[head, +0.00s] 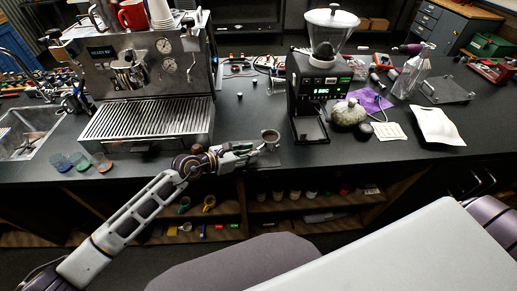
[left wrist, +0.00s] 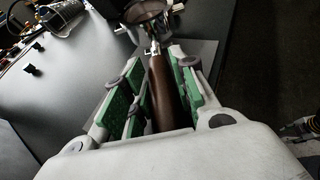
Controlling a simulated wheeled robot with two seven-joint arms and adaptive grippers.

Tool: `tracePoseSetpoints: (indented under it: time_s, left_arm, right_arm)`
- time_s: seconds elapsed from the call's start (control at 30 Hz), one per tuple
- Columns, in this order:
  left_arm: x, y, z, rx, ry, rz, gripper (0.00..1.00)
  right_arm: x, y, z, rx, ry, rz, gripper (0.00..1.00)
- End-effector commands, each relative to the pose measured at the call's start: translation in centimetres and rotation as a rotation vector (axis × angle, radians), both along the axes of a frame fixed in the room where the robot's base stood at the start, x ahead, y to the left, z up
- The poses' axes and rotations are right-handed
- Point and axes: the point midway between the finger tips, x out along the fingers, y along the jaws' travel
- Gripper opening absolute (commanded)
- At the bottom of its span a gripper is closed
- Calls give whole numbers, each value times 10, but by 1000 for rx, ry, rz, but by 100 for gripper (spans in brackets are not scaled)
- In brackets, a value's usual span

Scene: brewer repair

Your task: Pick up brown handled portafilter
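The portafilter has a round metal basket (head: 270,136) with a dark inside, above the counter's front edge in the head view. In the left wrist view its brown handle (left wrist: 165,88) lies lengthwise between the green finger pads, and its head (left wrist: 145,10) shows at the top, partly cut off. My left gripper (head: 250,147) comes in from the left along the handle. The handle's rear end is hidden by the gripper body.
An espresso machine (head: 150,85) stands behind on the left, and a black grinder (head: 318,95) on the right. Small coloured cups (head: 80,162) sit at the left front. A round lidded container (head: 348,112), purple cloth (head: 372,101) and white tray (head: 437,126) lie to the right. Open shelves (head: 290,205) are below.

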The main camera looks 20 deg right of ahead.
Motion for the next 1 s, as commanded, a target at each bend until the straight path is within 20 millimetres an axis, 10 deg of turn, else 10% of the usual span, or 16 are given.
tracePoseSetpoints:
  time_s: [0.13,1.0]
  left_arm:
    - [0,0,0,0,0,0,0]
    - [1,0,31,-3,-5,-1,0]
  right_arm:
    - [0,0,0,0,0,0,40]
    - [0,5,1,5,0,-3,40]
